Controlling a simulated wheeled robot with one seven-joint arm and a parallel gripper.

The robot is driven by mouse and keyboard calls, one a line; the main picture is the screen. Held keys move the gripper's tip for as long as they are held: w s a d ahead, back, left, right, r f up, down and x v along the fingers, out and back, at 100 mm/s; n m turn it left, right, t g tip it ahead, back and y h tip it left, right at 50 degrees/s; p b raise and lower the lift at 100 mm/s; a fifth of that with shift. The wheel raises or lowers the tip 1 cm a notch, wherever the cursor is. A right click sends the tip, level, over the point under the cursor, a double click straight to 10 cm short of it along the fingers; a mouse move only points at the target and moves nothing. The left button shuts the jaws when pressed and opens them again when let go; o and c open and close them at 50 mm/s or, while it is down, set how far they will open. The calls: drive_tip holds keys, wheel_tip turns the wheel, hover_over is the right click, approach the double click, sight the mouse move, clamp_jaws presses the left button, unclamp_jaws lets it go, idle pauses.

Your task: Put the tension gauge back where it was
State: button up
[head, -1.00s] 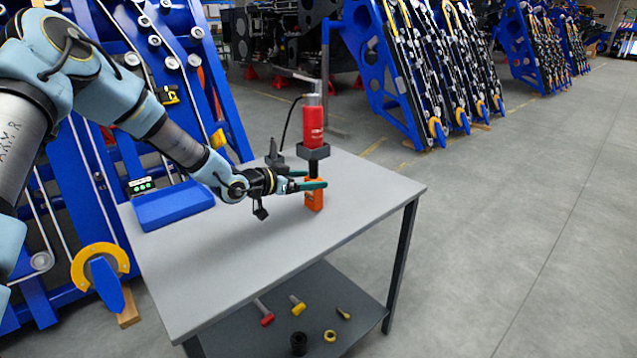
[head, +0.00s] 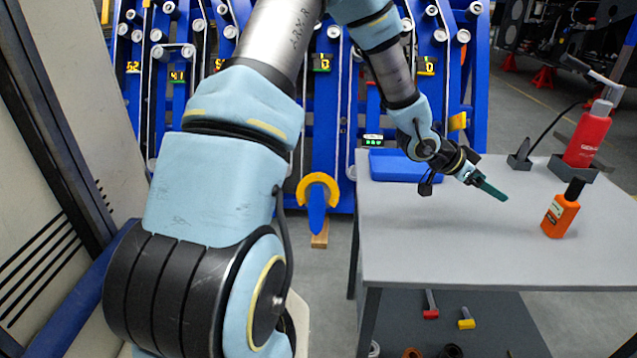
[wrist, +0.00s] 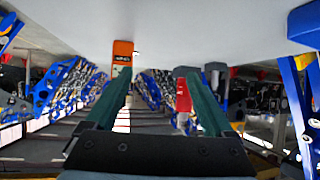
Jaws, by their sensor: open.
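No object is clearly marked as the tension gauge. A small box with green lit digits (head: 373,140) shows at the back of the blue tray (head: 400,167) on the table. Several small displays with yellow digits, such as one at the right (head: 427,66), sit on the blue frame behind. My gripper (head: 492,190) is over the table, right of the blue tray and left of the orange bottle (head: 560,212). Its two green fingers are apart in the wrist view (wrist: 160,88), with nothing between them. The wrist picture is upside down, with the tabletop above.
The grey table (head: 450,255) has clear room at its front and middle. A red bottle-like tool (head: 588,138) stands in a dark holder at the back right. A lower shelf (head: 480,335) holds several small tools. The blue frame (head: 335,110) stands behind the table.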

drive_tip(key=w+a+n+t+y, duration=0.1)
drive_tip(key=a, duration=0.4)
drive_tip(key=w+a+n+t+y, duration=0.1)
drive_tip(key=w+a+n+y, duration=0.1)
drive_tip(key=a, duration=0.4)
drive_tip(key=w+a+n+y, duration=0.1)
drive_tip(key=w+a+y, duration=0.1)
drive_tip(key=a, duration=0.3)
drive_tip(key=shift+a+t, duration=0.3)
drive_tip(key=shift+t, duration=0.1)
drive_tip(key=s+a+r+n+g+y, duration=0.1)
drive_tip(key=s+a+n+y, duration=0.25)
drive_tip(key=a, duration=0.65)
drive_tip(key=s+a+r+n+y, duration=0.2)
drive_tip(key=a+n, duration=0.2)
drive_tip(key=a, duration=0.7)
drive_tip(key=s+a+r+n+g, duration=0.1)
drive_tip(key=s+a+n+g, duration=0.1)
drive_tip(key=s+a, duration=0.3)
drive_tip(key=s+n, duration=0.1)
drive_tip(key=s, duration=0.1)
drive_tip(key=shift+s+a+r+n+y, duration=0.2)
drive_tip(key=shift+s+a+n+y, duration=0.1)
drive_tip(key=shift+s+n+y, duration=0.05)
wheel_tip(320, 180, up, 2)
drive_tip(key=shift+r+p, duration=0.1)
drive_tip(key=shift+p, duration=0.9)
